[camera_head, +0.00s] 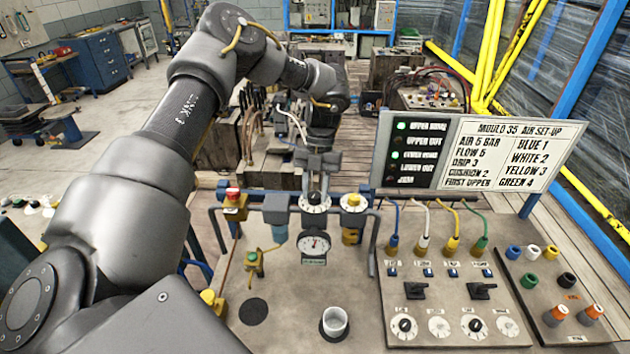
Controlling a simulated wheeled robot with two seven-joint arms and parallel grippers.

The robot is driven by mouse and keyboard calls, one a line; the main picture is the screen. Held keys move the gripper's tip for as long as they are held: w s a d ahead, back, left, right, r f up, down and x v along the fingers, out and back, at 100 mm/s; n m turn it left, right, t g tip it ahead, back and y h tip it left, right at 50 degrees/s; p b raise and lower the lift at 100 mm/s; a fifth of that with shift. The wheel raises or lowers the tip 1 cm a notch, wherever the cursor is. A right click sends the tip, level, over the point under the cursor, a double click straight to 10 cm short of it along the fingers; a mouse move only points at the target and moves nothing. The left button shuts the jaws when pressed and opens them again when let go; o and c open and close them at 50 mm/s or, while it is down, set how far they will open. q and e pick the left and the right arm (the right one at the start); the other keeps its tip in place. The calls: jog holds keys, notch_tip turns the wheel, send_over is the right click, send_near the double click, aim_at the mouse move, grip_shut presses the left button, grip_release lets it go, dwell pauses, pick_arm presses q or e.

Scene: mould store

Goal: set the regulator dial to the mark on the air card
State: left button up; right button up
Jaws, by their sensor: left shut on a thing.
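The regulator dial (314,208) is a white marked disc on the air unit at the back of the grey panel. My left gripper (315,190) comes down from above and is shut on the regulator dial, hiding its upper middle. A round pressure gauge (313,245) with a white face sits just below it; its needle reading is too small to tell. The air card (510,155) is a white board at the right headed "MOULD 35 AIR SET-UP"; it reads "AIR 5 BAR", "FLOW 5" and "DRIP 3". My right gripper is not in view.
A yellow-topped dial (354,203) stands close right of the regulator, and a red-topped valve (235,203) to the left. A white cup (334,320) stands at the panel's front. A switch panel (450,305) with hoses is at right. A lamp board (415,152) shows two green lights.

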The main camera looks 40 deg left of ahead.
pick_arm(q)
jog(key=shift+m, duration=0.5)
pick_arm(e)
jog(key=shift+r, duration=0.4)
pick_arm(q)
jog(key=o, duration=1)
